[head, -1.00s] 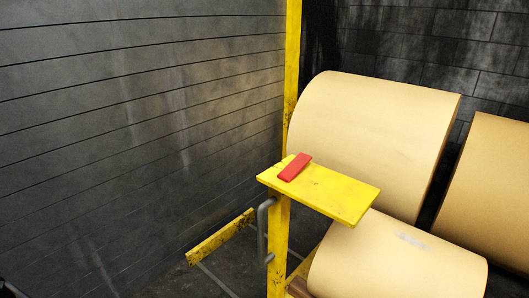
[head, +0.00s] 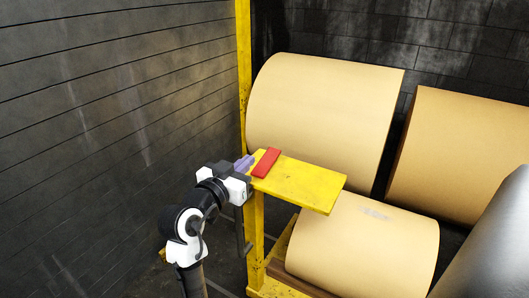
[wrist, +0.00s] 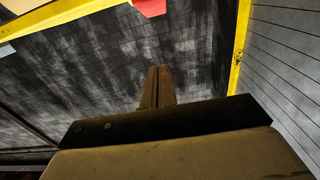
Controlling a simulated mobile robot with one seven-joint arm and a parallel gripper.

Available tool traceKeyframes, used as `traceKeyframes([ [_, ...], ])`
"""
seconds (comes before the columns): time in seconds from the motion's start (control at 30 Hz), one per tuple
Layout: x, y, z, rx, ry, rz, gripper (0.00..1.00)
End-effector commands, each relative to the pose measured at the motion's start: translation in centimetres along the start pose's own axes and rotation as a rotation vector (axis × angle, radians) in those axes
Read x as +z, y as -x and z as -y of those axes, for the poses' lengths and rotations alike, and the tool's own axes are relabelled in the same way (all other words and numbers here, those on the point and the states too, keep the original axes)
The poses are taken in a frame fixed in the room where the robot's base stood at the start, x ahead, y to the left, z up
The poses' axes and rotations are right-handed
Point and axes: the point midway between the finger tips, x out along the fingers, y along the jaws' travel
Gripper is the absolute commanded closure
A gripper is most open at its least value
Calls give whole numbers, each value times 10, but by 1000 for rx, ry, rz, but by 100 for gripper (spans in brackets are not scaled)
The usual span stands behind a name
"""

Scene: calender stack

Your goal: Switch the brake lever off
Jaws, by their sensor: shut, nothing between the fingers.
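The red brake lever (head: 266,162) is a flat bar lying across the left end of a yellow plate (head: 305,182) on a post. Its end shows at the top edge of the wrist view (wrist: 150,6). My gripper (head: 246,162) is just left of the lever, by the plate's left end. In the wrist view my gripper's fingers (wrist: 159,72) are together and empty, with a visible gap to the lever. Whether the fingertips touch the lever is hard to tell in the head view.
Large tan rolls (head: 325,110) stand behind and right of the plate, one (head: 362,245) below it. A yellow upright (head: 243,60) rises behind the plate. A grey handle (head: 240,237) hangs at the post. A dark plank wall (head: 90,120) is at left, with open space before it.

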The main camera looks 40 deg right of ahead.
Motion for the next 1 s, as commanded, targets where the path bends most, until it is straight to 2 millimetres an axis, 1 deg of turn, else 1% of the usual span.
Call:
traceKeyframes([
  [0.07, 1, -1, -2, 7, 1, 4, 100],
  [0.33, 0, -2, -1, 4, 1, 2, 100],
  [0.47, -1, -10, -1, 4, 1, 2, 100],
  [0.57, -2, -25, -2, 6, 2, 2, 100],
  [0.8, -3, -77, -2, 6, 2, 3, 100],
  [0.93, -3, -103, -2, 4, 0, 3, 100],
  [1.0, 14, -105, -1, 2, 5, 7, 100],
])
